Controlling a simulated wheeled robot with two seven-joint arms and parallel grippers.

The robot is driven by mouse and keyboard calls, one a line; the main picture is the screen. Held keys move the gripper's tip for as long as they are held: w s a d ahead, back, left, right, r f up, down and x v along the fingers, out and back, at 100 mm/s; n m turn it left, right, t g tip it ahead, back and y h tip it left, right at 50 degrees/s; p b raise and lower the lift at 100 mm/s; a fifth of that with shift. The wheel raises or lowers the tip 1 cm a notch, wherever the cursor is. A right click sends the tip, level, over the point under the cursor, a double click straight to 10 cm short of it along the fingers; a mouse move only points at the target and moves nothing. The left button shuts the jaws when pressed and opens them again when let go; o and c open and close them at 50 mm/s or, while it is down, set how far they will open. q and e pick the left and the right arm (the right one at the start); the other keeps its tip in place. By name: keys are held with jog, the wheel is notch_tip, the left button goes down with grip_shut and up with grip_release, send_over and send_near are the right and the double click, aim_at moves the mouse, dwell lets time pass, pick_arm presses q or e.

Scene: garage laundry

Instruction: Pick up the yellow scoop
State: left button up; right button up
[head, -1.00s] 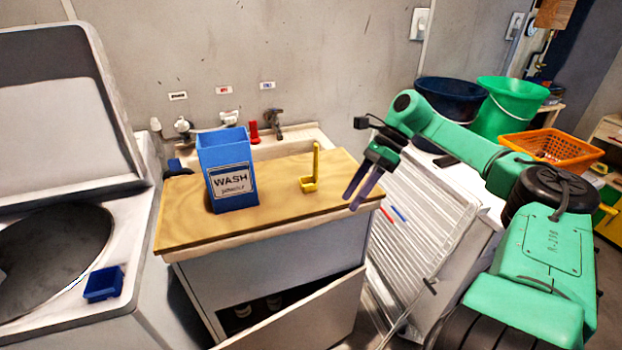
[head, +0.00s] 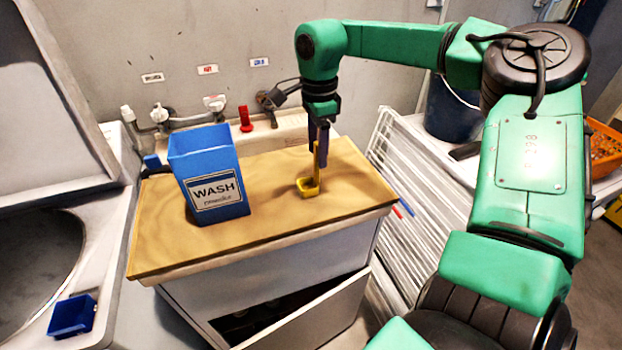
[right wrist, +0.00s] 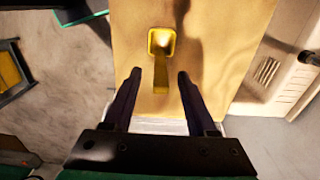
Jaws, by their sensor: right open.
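The yellow scoop (head: 308,189) stands on the wooden board (head: 262,222) with its handle upright. In the right wrist view, the scoop (right wrist: 161,42) has its bowl just past my fingertips, and its handle points back toward the gap between them. My right gripper (head: 319,160) reaches down over the board at the handle, its fingers partly hiding it. In the right wrist view, my right gripper (right wrist: 159,75) is open, with a finger on each side of the handle and visible space on both sides. My left gripper is not in view.
A blue WASH powder box (head: 208,175) stands on the board, left of the scoop. Behind are a red tap (head: 245,122) and a sink edge. A white drying rack (head: 415,185) leans at the right. A small blue container (head: 72,315) sits on the washer.

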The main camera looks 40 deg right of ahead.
aim_at(315, 168)
notch_tip(315, 168, down, 5)
jog(key=shift+w+a+r+p, duration=0.15)
jog(key=shift+r+p, duration=0.05)
jog(key=shift+p, duration=0.65)
jog(key=shift+a+f, duration=0.1)
jog(key=shift+f, duration=0.45)
grip_shut()
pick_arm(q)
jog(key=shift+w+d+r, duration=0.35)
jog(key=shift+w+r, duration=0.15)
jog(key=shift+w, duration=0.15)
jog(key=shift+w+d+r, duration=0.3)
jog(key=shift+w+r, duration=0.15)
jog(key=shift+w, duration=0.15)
pick_arm(e)
jog(key=shift+r, duration=0.55)
pick_arm(q)
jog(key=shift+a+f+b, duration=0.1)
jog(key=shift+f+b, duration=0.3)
jog(key=shift+b, duration=0.05)
pick_arm(e)
notch_tip(315, 168, up, 19)
